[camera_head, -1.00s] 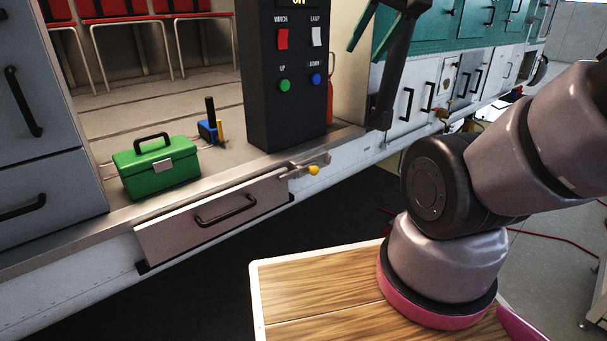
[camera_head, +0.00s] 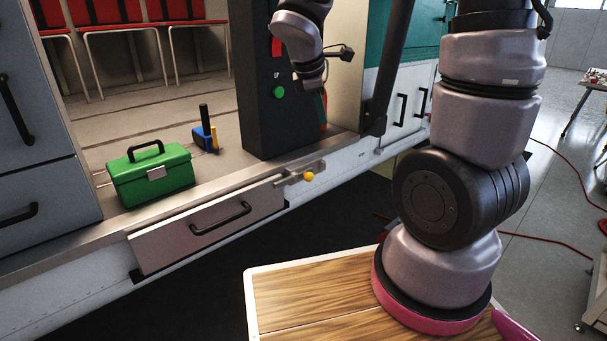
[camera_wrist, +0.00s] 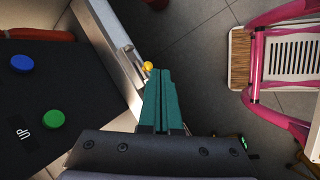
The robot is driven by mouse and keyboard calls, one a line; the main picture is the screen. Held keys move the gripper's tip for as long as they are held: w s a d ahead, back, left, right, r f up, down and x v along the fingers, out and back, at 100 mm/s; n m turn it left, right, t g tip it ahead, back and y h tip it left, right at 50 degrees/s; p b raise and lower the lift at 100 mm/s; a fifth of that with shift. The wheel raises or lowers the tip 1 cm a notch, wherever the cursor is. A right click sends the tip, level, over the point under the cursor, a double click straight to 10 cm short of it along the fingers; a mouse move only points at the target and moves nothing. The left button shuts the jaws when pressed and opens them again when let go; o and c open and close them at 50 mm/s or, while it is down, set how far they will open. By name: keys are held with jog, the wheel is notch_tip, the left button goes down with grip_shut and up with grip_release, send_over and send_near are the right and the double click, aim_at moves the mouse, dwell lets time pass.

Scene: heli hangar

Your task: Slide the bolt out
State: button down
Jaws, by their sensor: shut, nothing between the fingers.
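The bolt (camera_head: 298,176) is a small metal slide bolt with a yellow knob, mounted at the right end of the drawer front (camera_head: 205,225) below the metal sill. Its yellow knob also shows in the wrist view (camera_wrist: 148,65), just beyond and left of my fingertips. My gripper (camera_wrist: 163,74) has teal fingers, pressed together and empty. In the head view my gripper (camera_head: 322,112) points down in front of the control post, above the bolt and apart from it. Part of the bolt's bar is hidden in the wrist view.
The black control post (camera_head: 262,95) with its buttons stands close beside my gripper. A green toolbox (camera_head: 152,178) and a blue tool (camera_head: 203,137) rest on the floor above the drawer. The drawer has a black handle (camera_head: 220,218). Dark floor below the sill is open.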

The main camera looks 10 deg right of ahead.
jog(key=w+a+f+n, duration=0.2)
jog(key=a+f+n, duration=0.2)
jog(key=f+n, duration=0.2)
jog(key=w+a+f+n+t, duration=0.1)
jog(key=w+a+f+n, duration=0.1)
jog(key=a+f+n, duration=0.2)
notch_tip(320, 180, down, 2)
jog(key=shift+w+f+n+h, duration=0.1)
jog(key=shift+w+n+h, duration=0.25)
jog(key=shift+n, duration=0.55)
jog(key=shift+s, duration=0.1)
send_near(307, 179)
notch_tip(307, 179, down, 4)
jog(key=shift+w+d+f, duration=0.4)
jog(key=shift+w+d, duration=0.35)
jog(key=shift+w, duration=0.05)
jog(key=shift+w+d+f, duration=0.25)
jog(key=shift+w+d, duration=0.05)
jog(key=shift+w, duration=0.1)
jog(key=shift+d, duration=0.1)
